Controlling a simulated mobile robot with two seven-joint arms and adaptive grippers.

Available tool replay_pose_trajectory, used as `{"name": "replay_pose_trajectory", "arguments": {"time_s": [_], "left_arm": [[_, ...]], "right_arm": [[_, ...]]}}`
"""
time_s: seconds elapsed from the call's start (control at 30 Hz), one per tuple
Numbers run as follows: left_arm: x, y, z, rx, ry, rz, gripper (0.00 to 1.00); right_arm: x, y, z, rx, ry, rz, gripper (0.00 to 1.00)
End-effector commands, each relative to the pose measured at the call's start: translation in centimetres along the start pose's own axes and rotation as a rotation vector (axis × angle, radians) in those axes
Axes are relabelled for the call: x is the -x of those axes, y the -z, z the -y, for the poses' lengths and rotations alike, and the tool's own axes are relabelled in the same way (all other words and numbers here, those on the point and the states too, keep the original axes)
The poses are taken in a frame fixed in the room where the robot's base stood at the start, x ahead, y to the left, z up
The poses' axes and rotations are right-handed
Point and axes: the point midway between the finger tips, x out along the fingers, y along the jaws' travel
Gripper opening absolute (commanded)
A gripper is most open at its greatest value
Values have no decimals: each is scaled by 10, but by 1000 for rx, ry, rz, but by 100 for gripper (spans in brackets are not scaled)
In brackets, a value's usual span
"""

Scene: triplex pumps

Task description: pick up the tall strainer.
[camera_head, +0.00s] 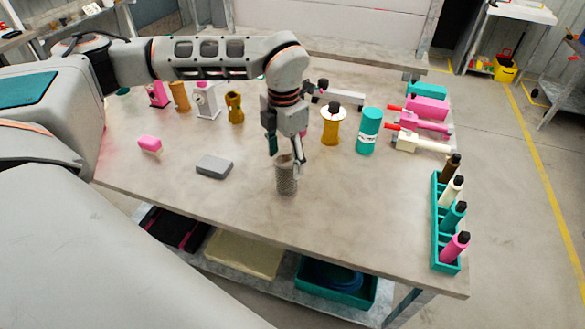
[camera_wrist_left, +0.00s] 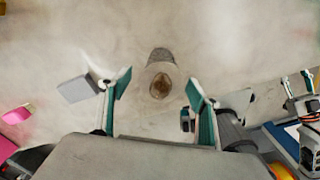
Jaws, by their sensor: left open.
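The tall strainer (camera_head: 287,180) is a grey mesh cylinder standing upright on the table in the head view. My left gripper (camera_head: 287,155) is above it, pointing down, with its fingertips close to the strainer's top. In the left wrist view the strainer (camera_wrist_left: 160,76) shows its open, brownish top between and slightly beyond the two teal finger pads of my left gripper (camera_wrist_left: 158,92). The fingers are spread wide and hold nothing. Part of the strainer's rim is hidden behind a finger in the head view.
A teal rack (camera_head: 440,240) of bottles lines the right edge. The table front is clear.

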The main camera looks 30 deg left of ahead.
Motion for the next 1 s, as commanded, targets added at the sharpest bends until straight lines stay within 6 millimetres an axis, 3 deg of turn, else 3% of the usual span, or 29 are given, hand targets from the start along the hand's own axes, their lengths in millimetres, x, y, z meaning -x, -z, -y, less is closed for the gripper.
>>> {"name": "replay_pose_trajectory", "arguments": {"time_s": [0.3, 0.6, 0.9, 1.0], "left_arm": [[-32, 0, 1, 0, 1, -3, 62], [-72, -3, 2, 0, 2, -3, 62], [-76, -4, 1, -1, 1, 0, 62], [-76, -4, 1, -1, 1, 0, 39]], "right_arm": [[6, -13, 5, -3, 8, 22, 40], [6, -11, 5, -2, 8, 21, 40], [5, -9, 4, -1, 7, 18, 40], [5, -8, 4, -1, 7, 17, 40]]}}
